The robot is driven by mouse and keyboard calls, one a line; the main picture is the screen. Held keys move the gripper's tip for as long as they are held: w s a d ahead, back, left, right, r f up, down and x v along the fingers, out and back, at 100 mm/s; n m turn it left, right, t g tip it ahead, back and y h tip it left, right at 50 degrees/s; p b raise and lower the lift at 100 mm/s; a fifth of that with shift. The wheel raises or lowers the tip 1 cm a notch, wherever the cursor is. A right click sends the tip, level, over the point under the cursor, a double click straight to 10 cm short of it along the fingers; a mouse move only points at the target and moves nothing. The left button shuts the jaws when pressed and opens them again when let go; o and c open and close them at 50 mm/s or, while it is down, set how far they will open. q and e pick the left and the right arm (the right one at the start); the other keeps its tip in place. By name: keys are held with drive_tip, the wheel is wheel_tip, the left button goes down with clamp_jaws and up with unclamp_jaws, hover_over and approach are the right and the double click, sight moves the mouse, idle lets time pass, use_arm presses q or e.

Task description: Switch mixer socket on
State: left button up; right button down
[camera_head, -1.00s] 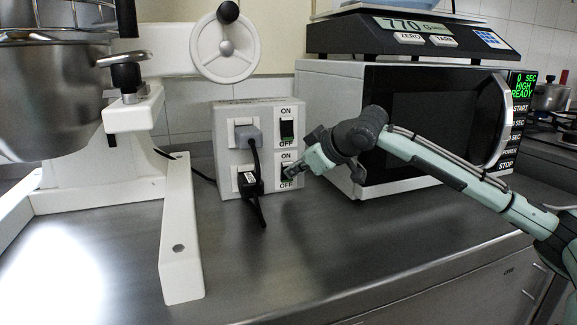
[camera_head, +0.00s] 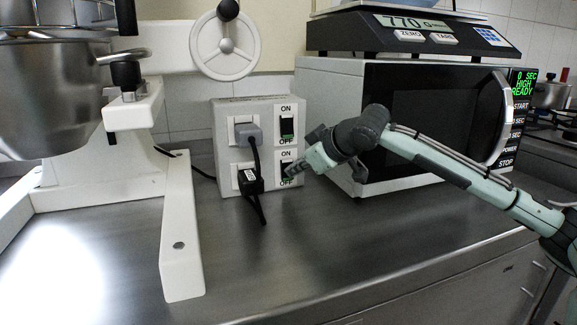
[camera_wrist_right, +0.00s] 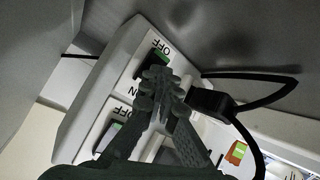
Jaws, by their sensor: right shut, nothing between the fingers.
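The socket box (camera_head: 232,190) is a pale box on the steel counter. It has two sockets on its left and two switches on its right, marked ON above and OFF below. A grey plug (camera_head: 246,134) is in the upper socket and a black plug (camera_head: 249,182) in the lower one. The upper switch (camera_head: 287,128) shows green near its lower end. My right gripper (camera_head: 291,171) is shut and empty, its tips at the lower switch (camera_wrist_right: 151,60). They partly hide that switch, so its position and any contact are unclear. My left gripper is out of view.
The white mixer (camera_head: 184,235) with its steel bowl (camera_head: 50,95) stands left of the box. A microwave (camera_head: 335,125) with a scale (camera_head: 400,40) on top stands to the right. The front counter (camera_head: 300,250) is clear.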

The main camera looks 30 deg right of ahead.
drive_tip(key=shift+s+a, duration=0.1)
drive_tip(key=shift+s, duration=0.2)
drive_tip(key=shift+s+f+b, duration=0.2)
drive_tip(key=shift+s+b, duration=0.1)
drive_tip(key=shift+b, duration=0.15)
drive_tip(key=s+b, duration=0.3)
drive_tip(key=b, duration=0.1)
drive_tip(key=shift+s+a+f, duration=0.25)
drive_tip(key=shift+a+f, duration=0.1)
drive_tip(key=shift+a, duration=0.05)
drive_tip(key=shift+s+a+r, duration=0.1)
drive_tip(key=shift+s+a, duration=0.05)
drive_tip(key=shift+s, duration=0.2)
